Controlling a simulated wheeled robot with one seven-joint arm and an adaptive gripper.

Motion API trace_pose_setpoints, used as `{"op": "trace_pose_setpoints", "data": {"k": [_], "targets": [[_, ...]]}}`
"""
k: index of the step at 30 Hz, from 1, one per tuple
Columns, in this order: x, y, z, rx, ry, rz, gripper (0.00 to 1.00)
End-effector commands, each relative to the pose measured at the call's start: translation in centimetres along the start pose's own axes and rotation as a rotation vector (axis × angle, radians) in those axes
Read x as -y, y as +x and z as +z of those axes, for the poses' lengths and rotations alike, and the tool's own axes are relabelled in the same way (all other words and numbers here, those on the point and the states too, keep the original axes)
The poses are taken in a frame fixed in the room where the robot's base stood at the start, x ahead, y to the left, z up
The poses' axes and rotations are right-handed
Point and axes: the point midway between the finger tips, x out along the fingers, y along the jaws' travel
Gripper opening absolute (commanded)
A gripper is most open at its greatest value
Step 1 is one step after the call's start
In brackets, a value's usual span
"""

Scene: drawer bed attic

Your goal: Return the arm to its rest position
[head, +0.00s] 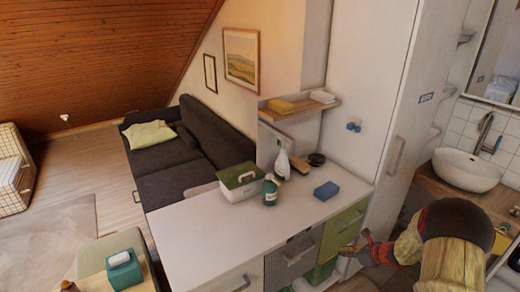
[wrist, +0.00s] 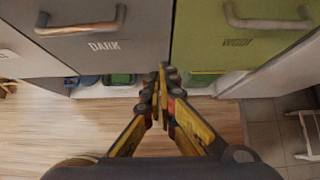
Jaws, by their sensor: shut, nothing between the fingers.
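My gripper (wrist: 162,88) is shut and empty in the wrist view, its yellow and black fingers meeting at the tips. It points at the cabinet front, below a grey drawer marked DARK (wrist: 105,50) and a green drawer (wrist: 235,45) with a partly blurred label. Both drawers look shut. In the head view, my gripper (head: 352,250) is at the lower right, just in front of the green drawer (head: 345,228), with my arm reaching in from the right. The grey drawer (head: 293,258) is to its left. Whether the fingertips touch anything is unclear.
The white counter (head: 225,225) holds a green-lidded box (head: 238,182), a spray bottle (head: 283,165), a green bottle (head: 270,190) and a blue sponge (head: 326,191). A tall white cabinet (head: 365,95) and a washbasin (head: 468,170) stand at the right. Open floor shows in the wrist view.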

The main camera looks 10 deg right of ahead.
Motion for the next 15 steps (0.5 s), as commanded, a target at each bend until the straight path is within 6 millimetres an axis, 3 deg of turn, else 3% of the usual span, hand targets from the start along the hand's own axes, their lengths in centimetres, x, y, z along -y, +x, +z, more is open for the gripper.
{"op": "trace_pose_setpoints", "data": {"k": [3, 8, 11, 15], "targets": [[-0.6, 0.0, -0.1, -0.001, -0.094, 0.02, 0.0], [-5.9, -0.6, -3.2, -0.053, -0.339, 0.17, 0.0], [-8.9, -3.0, -3.4, -0.073, -0.531, 0.259, 0.0], [-13.5, -7.1, -2.0, -0.092, -0.841, 0.387, 0.0]]}}
